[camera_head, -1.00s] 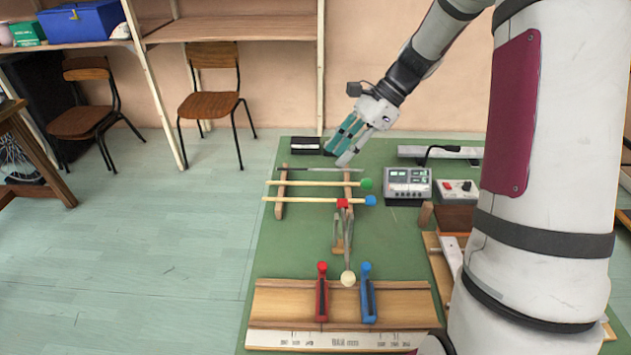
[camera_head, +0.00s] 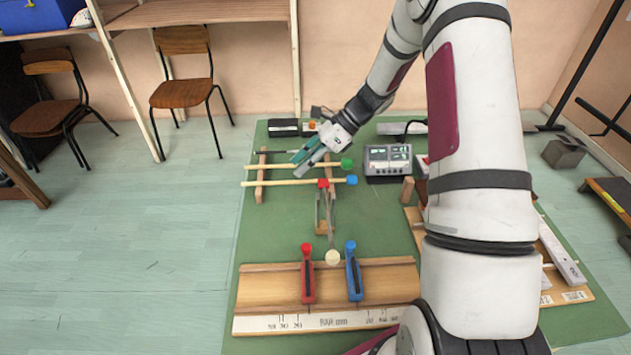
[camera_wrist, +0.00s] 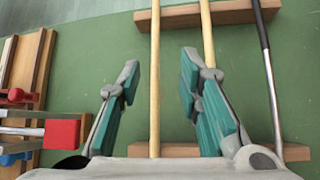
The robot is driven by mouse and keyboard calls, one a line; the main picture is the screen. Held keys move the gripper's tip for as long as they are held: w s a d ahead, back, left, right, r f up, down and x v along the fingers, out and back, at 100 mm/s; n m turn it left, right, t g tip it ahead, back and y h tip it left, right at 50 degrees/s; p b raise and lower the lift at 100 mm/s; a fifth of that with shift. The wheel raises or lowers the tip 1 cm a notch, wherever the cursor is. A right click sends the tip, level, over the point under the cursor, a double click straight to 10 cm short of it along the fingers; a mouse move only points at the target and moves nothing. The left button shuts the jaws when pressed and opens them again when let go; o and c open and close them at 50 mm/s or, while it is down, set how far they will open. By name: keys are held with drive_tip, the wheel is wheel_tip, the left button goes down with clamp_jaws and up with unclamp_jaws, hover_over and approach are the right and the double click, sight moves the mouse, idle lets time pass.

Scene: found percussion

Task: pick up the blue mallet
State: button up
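The blue mallet, a pale wooden stick with a blue head (camera_head: 351,180), lies across two wooden rails (camera_head: 260,191). In the wrist view its stick (camera_wrist: 155,95) runs between my open fingers; its head is out of sight there. The green-headed mallet (camera_head: 346,162) lies parallel, just behind it. That stick (camera_wrist: 207,35) passes partly behind my right finger in the wrist view. My gripper (camera_head: 297,166) is open and empty over the sticks, and the wrist view shows its fingers (camera_wrist: 158,62) on either side of the blue mallet's stick. The exact height above it is unclear.
A thin metal rod (camera_wrist: 268,80) lies beyond the green mallet. A red-headed piece (camera_head: 323,184) stands close in front. A board (camera_head: 385,280) with a red clamp (camera_head: 307,278) and a blue clamp (camera_head: 353,275) lies nearer. A grey device (camera_head: 387,160) stands right.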

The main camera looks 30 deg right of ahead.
sight(299, 182)
drive_tip(key=shift+s+x, duration=0.15)
drive_tip(key=shift+x, duration=1.2)
drive_tip(key=shift+s+x, duration=0.1)
drive_tip(key=shift+x, duration=1.25)
drive_tip(key=shift+a+r, duration=0.1)
clamp_jaws()
